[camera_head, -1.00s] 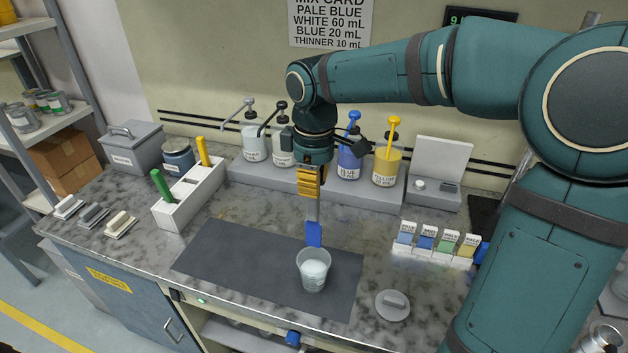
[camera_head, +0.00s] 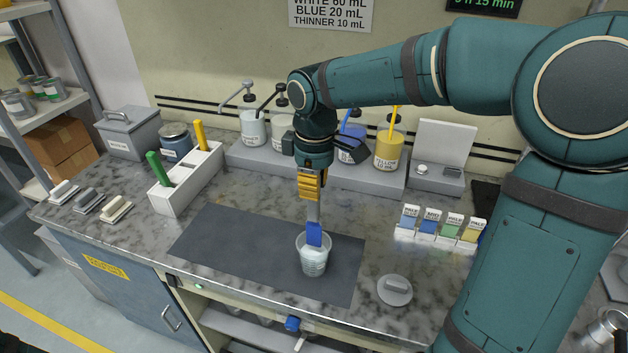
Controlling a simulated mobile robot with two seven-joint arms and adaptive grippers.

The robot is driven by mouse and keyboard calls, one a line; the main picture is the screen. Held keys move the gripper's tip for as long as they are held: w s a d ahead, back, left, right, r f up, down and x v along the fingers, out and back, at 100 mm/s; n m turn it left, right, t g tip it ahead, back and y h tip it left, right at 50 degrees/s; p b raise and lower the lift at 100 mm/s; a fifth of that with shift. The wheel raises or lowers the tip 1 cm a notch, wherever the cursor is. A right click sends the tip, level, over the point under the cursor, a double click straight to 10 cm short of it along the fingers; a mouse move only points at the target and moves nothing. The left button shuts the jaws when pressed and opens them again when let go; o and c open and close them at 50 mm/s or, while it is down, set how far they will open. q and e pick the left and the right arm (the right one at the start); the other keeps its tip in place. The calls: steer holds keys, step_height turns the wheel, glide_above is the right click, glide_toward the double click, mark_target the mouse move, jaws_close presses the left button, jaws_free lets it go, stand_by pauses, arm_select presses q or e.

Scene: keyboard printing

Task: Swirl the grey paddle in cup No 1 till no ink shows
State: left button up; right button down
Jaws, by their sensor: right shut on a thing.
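A clear cup (camera_head: 314,264) with pale, whitish contents stands upright on the dark mat (camera_head: 230,245); I cannot read a number on it. My right gripper (camera_head: 313,198) is above the cup, its yellow fingers shut on a paddle (camera_head: 314,234). The paddle hangs upright, with a grey upper part and a blue lower part. Its blue end overlaps the cup's mouth and appears to be inside the rim; how deep it reaches I cannot tell. I see no clear ink streak in the cup. My left gripper is not in view.
A white rack (camera_head: 182,197) with green and yellow handles stands at the left. Pump bottles, including a yellow one (camera_head: 388,155), line the back. Small labelled cards (camera_head: 440,232) and a round lid (camera_head: 394,290) are at the right. The mat left of the cup is clear.

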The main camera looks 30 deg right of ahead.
mark_target(314, 219)
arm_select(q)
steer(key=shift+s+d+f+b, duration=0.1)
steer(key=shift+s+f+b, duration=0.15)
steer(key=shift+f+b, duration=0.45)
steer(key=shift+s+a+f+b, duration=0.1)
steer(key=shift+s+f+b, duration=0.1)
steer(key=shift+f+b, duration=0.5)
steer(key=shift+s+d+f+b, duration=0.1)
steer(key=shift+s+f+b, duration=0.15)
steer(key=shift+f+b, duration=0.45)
arm_select(e)
steer(key=shift+f, duration=3.25)
